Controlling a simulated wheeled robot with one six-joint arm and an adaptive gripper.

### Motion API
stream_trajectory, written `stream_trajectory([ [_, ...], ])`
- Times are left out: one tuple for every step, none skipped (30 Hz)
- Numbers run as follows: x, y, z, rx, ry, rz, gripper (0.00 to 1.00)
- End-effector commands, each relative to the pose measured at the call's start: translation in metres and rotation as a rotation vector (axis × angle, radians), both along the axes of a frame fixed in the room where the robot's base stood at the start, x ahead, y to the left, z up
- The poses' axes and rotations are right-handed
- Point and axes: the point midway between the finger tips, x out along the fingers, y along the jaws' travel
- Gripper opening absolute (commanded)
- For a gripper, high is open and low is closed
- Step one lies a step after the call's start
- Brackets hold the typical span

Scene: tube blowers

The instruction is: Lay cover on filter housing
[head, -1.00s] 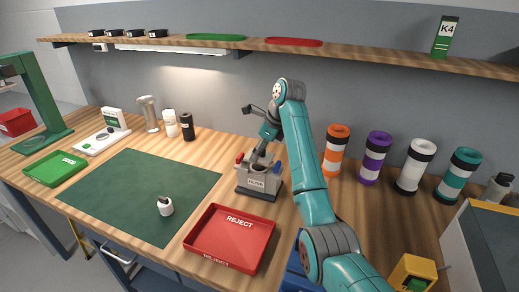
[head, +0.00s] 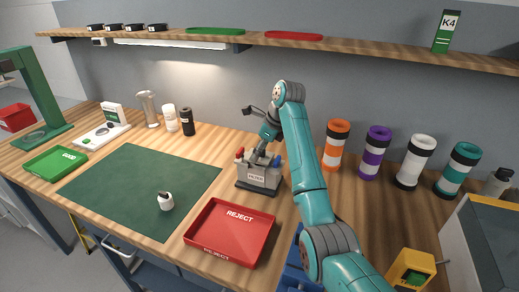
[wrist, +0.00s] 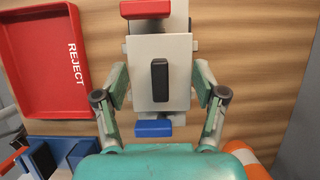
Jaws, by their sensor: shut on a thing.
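The filter housing (head: 258,178) is a grey box on a dark base in the head view, with a red latch on its left and a blue one on its right. In the wrist view the light grey cover (wrist: 142,80), a flat plate with a black handle, lies over the housing between the red latch (wrist: 146,9) and blue latch (wrist: 152,129). My gripper (wrist: 161,82) has its fingers at the cover's two side edges and is shut on it. The cover appears level at the housing top; full seating cannot be told. Both latches stand out from the housing.
The red REJECT tray (head: 231,232) is just in front of the housing. Striped tubes (head: 377,152) stand behind and right of my arm. A shelf (head: 300,46) runs above.

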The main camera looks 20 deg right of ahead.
Motion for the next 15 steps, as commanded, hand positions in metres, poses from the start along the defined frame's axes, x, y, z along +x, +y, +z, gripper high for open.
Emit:
stream_trajectory([
  [0.0, 0.0, -0.0011, 0.0, 0.0, 0.0, 0.32],
  [0.0, 0.0, -0.0016, 0.0, 0.0, 0.0, 0.32],
  [0.0001, 0.0, -0.0025, 0.0, 0.0, 0.0, 0.32],
  [0.0001, -0.0001, -0.0031, 0.0, 0.0, 0.0, 0.32],
  [0.0001, 0.0, -0.0037, -0.001, -0.001, 0.0, 0.32],
  [0.0001, 0.0, -0.0045, -0.001, -0.001, 0.0, 0.32],
  [0.0002, 0.0, -0.0052, -0.001, -0.001, 0.0, 0.32],
  [0.0001, -0.0001, -0.0057, -0.001, -0.001, 0.0, 0.32],
  [0.0002, 0.0, -0.0067, -0.001, -0.001, 0.0, 0.32],
  [0.0001, 0.0, -0.0074, -0.001, -0.001, 0.0, 0.32],
  [0.0001, 0.0, -0.0079, -0.001, -0.001, 0.0, 0.32],
  [0.0, 0.0, -0.0089, 0.0, 0.0, 0.0, 0.32],
  [0.0001, 0.0, -0.0095, 0.0, 0.0, 0.0, 0.32],
  [0.0, 0.0, -0.0101, 0.0, 0.0, 0.0, 0.32],
  [0.0, 0.0, -0.0106, 0.0, 0.0, 0.0, 0.32],
])
